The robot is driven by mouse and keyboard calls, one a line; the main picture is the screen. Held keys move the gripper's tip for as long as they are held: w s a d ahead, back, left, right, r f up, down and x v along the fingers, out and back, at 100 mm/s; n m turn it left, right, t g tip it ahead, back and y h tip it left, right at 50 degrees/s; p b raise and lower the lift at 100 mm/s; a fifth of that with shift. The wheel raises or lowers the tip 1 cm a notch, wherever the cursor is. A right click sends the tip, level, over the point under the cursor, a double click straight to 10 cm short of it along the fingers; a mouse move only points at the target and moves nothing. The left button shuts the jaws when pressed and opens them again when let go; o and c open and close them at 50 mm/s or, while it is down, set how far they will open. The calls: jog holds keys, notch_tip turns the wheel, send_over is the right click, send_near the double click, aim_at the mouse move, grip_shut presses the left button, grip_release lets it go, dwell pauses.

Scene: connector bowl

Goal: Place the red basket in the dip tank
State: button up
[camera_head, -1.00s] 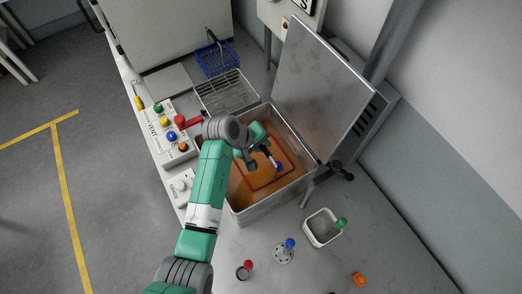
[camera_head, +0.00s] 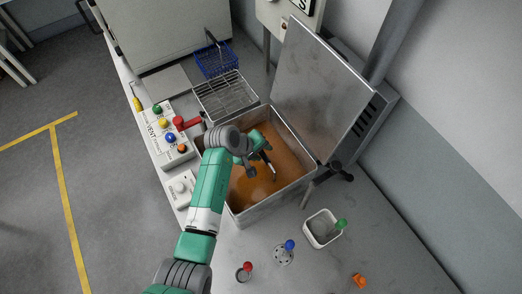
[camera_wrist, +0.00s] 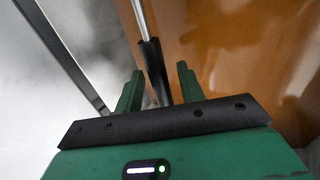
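The dip tank (camera_head: 290,203) is an open metal tank with orange-brown liquid, its lid raised at the back right. My gripper (camera_head: 268,163) is over the tank. The grip and rod look like the red basket's handle. It shows as a dark stick in the head view (camera_head: 273,174), reaching down toward the liquid. The red basket's body does not show; the liquid seems to hide it.
A wire rack (camera_head: 225,96) stands behind the tank, with a blue basket (camera_head: 216,60) beyond it. A control box (camera_head: 166,133) with coloured knobs is on the left. A white tub (camera_head: 322,229) and several coloured-topped items stand in front. The tank lid (camera_head: 322,85) leans open.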

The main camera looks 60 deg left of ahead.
jog(key=p+v, duration=0.1)
jog(key=v, duration=1.1)
jog(key=shift+r, duration=0.25)
jog(key=shift+a, duration=0.1)
jog(key=w+d+r+m+t+y, duration=0.2)
jog(key=w+d+r+m, duration=0.15)
jog(key=w+r, duration=0.55)
jog(key=w+d+r+m+t+y, duration=0.1)
jog(key=w+d+r+m+t, duration=0.2)
jog(key=w+r, duration=0.55)
jog(key=w+d+r+m+t, duration=0.2)
jog(key=d+r, duration=0.5)
jog(key=r, duration=0.1)
jog(key=w+d+r+m+t, duration=0.25)
jog(key=d+r, duration=0.35)
jog(key=r, duration=0.3)
jog(key=s+d+r+m+t+h, duration=0.2)
jog(key=s+d+r+m+t, duration=0.2)
jog(key=d+r, duration=0.6)
jog(key=s+d+r+m+t+h, duration=0.1)
jog(key=s+d+r+m+t, duration=0.3)
jog(key=s+d+r, duration=0.3)
jog(key=d+r, duration=0.4)
jog(key=r, duration=0.1)
jog(key=shift+d+t+h, duration=0.2)
jog(key=shift+t+h, duration=0.15)
jog(key=shift+h, duration=0.05)
jog(key=shift+r+p, duration=0.25)
jog(key=shift+p, duration=0.05)
